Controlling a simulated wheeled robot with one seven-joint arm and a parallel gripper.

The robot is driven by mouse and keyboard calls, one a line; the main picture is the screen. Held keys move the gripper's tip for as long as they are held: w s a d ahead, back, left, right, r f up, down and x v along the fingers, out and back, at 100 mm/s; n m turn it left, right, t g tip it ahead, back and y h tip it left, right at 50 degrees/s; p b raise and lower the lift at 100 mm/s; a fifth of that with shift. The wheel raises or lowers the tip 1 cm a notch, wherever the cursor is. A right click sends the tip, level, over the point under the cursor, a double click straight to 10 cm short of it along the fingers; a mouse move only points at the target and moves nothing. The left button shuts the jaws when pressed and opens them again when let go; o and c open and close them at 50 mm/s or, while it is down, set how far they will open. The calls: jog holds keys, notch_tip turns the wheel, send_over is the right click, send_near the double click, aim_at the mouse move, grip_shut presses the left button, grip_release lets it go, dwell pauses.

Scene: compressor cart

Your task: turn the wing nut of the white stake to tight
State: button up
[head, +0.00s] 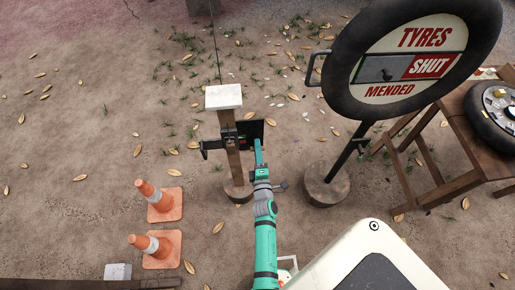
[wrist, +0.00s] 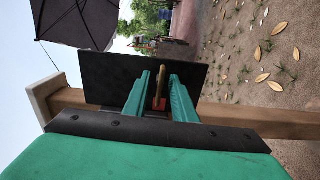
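The white stake is a brown wooden post with a white cap (head: 223,97), standing upright in a round wooden base. In the wrist view it lies sideways, its cap (wrist: 43,101) at left. A dark plate (head: 251,131) is fixed to the post; it also shows in the wrist view (wrist: 104,78). A small brass-brown piece, apparently the wing nut (wrist: 158,88), stands in front of the plate, with a red patch just below it. My gripper (wrist: 160,82) is open, its green fingers either side of this piece with gaps visible. In the head view my gripper (head: 258,143) reaches the plate.
A round "TYRES SHUT MENDED" sign (head: 412,62) on a dark pole stands right of the stake. A wooden table (head: 440,175) with a tyre is further right. The sandy ground at far left is mostly clear.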

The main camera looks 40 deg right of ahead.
grip_shut()
jog(key=shift+m, duration=0.4)
jog(key=m, duration=0.2)
jog(key=shift+m, duration=0.4)
jog(key=m, duration=0.3)
jog(key=shift+m, duration=0.3)
jog(key=m, duration=1)
jog(key=shift+m, duration=0.4)
